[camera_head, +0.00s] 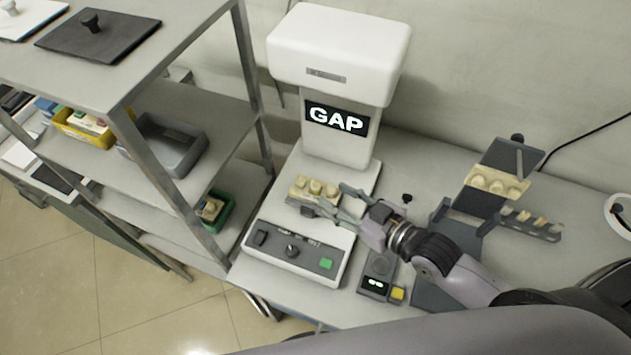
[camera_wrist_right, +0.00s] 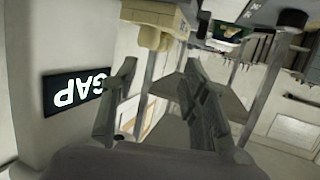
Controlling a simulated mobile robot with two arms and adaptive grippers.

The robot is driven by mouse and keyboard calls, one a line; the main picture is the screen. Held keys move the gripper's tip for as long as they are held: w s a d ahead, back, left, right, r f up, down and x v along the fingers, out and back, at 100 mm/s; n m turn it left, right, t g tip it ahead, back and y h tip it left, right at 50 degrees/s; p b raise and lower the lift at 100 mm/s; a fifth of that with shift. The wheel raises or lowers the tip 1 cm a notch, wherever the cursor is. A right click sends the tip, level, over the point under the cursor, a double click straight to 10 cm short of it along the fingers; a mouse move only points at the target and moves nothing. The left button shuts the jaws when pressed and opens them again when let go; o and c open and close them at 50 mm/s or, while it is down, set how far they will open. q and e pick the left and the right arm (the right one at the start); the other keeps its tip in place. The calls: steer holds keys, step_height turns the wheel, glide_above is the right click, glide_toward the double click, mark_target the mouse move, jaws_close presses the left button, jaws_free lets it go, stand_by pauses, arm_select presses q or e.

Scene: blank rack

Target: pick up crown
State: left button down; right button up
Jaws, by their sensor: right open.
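A beige tooth block (camera_head: 314,188) with several rounded teeth sits on the white machine (camera_head: 301,168) below its GAP display. I cannot single out a separate crown on it. A second beige tooth block (camera_head: 497,182) rests on a dark stand (camera_head: 474,203) at the right, beside a grey strip (camera_head: 531,223) holding small tooth-like pieces. My right gripper (camera_head: 332,200) is open, its fingers at the right and front sides of the first block. In the right wrist view, the open fingers (camera_wrist_right: 161,64) are empty, and the block (camera_wrist_right: 157,17) shows beyond their tips. My left gripper is out of view.
A metal shelf rack (camera_head: 190,103) with a yellow bin (camera_head: 75,133), a grey bin (camera_head: 165,145) and a green bin (camera_head: 217,210) stands at the left. The machine's tall white head (camera_head: 338,55) rises behind the block. A small device (camera_head: 377,277) lies at the front.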

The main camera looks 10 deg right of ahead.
mark_target(315, 183)
steer(key=p+x, duration=0.1)
steer(key=x, duration=0.4)
steer(key=shift+w+p, duration=0.3)
steer(key=shift+p, duration=0.05)
steer(key=shift+w+f, duration=0.15)
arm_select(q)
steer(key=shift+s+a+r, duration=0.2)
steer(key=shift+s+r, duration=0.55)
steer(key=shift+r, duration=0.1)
arm_select(e)
steer(key=shift+c, duration=0.5)
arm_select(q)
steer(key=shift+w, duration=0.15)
arm_select(e)
steer(key=c, duration=0.6)
steer(key=shift+c, duration=0.3)
